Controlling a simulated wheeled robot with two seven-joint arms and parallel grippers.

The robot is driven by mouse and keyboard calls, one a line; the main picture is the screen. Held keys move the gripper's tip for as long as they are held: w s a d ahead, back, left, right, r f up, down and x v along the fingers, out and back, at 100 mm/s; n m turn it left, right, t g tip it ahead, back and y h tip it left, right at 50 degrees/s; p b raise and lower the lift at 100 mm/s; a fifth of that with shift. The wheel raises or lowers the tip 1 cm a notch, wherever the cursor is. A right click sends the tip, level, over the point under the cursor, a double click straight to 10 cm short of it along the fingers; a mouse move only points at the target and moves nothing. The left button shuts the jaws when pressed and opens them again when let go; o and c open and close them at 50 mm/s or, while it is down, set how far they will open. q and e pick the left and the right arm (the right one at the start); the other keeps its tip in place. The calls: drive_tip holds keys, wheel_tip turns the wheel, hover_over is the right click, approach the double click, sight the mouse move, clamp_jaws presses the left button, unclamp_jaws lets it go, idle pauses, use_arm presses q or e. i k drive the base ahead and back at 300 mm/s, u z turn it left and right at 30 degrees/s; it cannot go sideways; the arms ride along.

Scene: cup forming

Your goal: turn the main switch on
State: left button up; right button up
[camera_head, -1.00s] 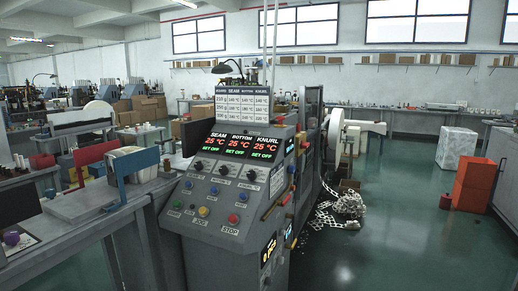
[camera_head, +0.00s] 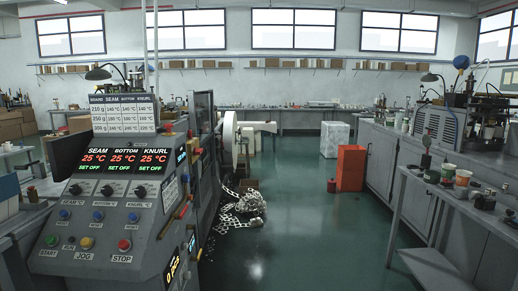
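The grey control console (camera_head: 105,215) of the machine stands at the left. Its displays (camera_head: 123,160) read SEAM, BOTTOM and KNURL, each at 25 °C with SET OFF below. Under them are black knobs (camera_head: 107,190), blue buttons (camera_head: 98,216), and a lower row with a green START button (camera_head: 52,240), a yellow JOG button (camera_head: 87,243) and a red STOP button (camera_head: 125,245). Small red and yellow parts show on the console's right side; I cannot tell which control is the main switch. Neither of my grippers is in view.
The machine (camera_head: 203,150) with a white wheel stands behind the console, with white scrap (camera_head: 243,205) on the floor. An orange bin (camera_head: 351,168) and a pale block (camera_head: 334,139) stand farther back. A workbench (camera_head: 450,185) runs along the right. The green floor (camera_head: 310,220) between is clear.

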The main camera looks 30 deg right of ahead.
sight(199, 151)
drive_tip(key=z, duration=1.1)
drive_tip(key=i, duration=3.15)
drive_tip(key=u, duration=1.15)
